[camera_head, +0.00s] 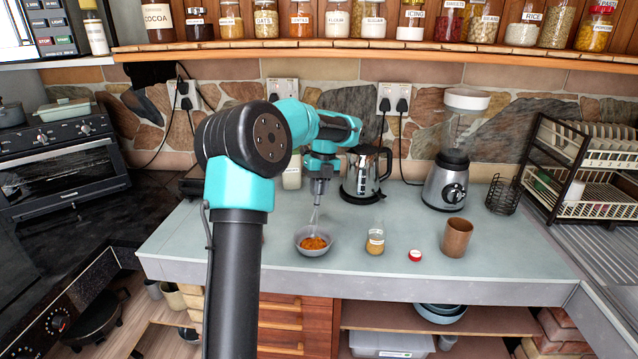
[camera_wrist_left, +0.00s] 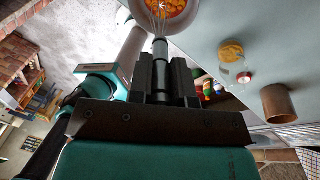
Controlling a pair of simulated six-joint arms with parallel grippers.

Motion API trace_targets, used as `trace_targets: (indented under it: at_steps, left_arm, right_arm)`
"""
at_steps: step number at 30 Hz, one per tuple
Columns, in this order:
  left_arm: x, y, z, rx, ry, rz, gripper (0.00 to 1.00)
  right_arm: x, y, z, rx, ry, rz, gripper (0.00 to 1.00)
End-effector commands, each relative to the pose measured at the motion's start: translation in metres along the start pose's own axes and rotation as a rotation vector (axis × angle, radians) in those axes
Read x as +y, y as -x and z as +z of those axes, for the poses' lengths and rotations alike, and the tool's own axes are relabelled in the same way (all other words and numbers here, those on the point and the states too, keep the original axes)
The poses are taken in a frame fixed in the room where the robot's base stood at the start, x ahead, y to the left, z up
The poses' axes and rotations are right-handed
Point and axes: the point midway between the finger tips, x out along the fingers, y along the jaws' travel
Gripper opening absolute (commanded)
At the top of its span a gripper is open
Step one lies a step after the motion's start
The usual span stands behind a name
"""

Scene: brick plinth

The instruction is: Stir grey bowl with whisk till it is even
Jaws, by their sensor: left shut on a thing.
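The grey bowl (camera_head: 312,250) stands on the counter and holds an orange mixture, its texture too small to judge here. The bowl also shows at the top of the left wrist view (camera_wrist_left: 188,22), partly cut off. My left gripper (camera_head: 319,187) is above the bowl, shut on the whisk handle. The whisk (camera_head: 315,216) points down, its wire end reaching into the bowl. In the left wrist view the whisk handle (camera_wrist_left: 160,50) sits between the fingers of my left gripper (camera_wrist_left: 163,75). My right gripper is not in view.
Right of the bowl are a small jar (camera_head: 375,242) of yellow-brown contents, a red lid (camera_head: 415,256) and a brown cup (camera_head: 456,238). A kettle (camera_head: 365,175), a blender (camera_head: 446,182) and a dish rack (camera_head: 590,165) stand behind. The counter's front right is clear.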

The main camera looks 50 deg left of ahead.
Motion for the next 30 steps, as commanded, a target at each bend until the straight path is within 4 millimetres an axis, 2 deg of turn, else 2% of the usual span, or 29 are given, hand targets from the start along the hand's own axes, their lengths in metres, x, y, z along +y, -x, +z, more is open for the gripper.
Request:
trace_targets:
  at_steps: [16,30]
  left_arm:
    - [-0.006,-0.032,0.003,0.000,0.000,0.000,0.00]
    - [-0.006,-0.036,0.004,0.000,0.000,0.000,0.00]
  right_arm:
    - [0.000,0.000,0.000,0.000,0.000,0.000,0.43]
    - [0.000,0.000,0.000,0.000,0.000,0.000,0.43]
